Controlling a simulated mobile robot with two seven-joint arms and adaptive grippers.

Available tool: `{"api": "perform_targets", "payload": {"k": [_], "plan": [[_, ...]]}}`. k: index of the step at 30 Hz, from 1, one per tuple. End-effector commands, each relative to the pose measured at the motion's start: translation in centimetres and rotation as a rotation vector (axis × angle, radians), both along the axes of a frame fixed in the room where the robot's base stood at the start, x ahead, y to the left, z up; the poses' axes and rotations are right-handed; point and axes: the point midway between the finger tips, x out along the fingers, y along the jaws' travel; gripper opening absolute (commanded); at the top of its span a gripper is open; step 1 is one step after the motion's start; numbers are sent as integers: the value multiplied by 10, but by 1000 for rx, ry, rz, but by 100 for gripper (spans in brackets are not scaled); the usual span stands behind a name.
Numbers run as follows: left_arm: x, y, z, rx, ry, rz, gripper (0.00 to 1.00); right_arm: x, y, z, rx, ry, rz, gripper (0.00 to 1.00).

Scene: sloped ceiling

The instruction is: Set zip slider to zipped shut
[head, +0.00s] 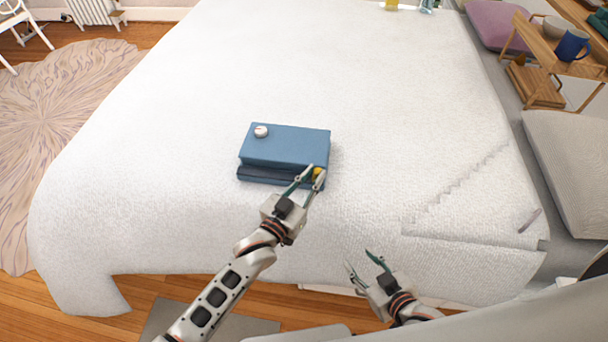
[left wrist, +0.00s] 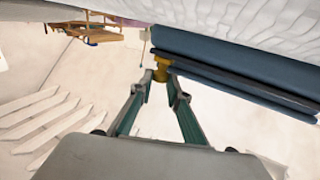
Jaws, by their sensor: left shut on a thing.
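A blue box-shaped case (head: 287,147) lies on the bed, with a dark zip band along its front side. The yellow zip slider (head: 317,174) is at the case's front right corner. My left gripper (head: 311,173) is at that corner, its fingertips on either side of the slider. In the left wrist view the yellow slider (left wrist: 161,69) shows between and just beyond the fingertips, against the dark blue case (left wrist: 235,65). My left gripper is shut on the slider. My right gripper (head: 361,260) is open and empty, low near the bed's front edge, apart from the case.
A small white round object (head: 261,131) sits on top of the case at its left. The white bed (head: 400,110) is clear around the case. A wooden shelf (head: 550,50) with a blue mug (head: 573,45) stands at the right, beside pillows (head: 570,150).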

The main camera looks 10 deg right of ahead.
Motion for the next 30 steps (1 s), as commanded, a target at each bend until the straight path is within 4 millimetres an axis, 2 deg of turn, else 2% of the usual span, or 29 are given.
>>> {"api": "perform_targets", "payload": {"k": [9,10,12,23,26,30], "plan": [[-2,-4,1,-1,0,-5,0,0,0,-1,0,1,0,40],[-2,-4,1,-1,0,-5,19,0,0,-1,0,1,0,40],[-2,-4,1,-1,0,-5,33,0,0,-1,0,1,0,40],[-3,-1,0,0,0,-3,33,0,-2,0,-5,-1,1,40],[-9,5,-1,1,1,-2,33,0,-2,0,-4,-1,1,40],[-28,20,-1,1,2,-3,33,0,-1,0,-3,-1,1,40]]}}
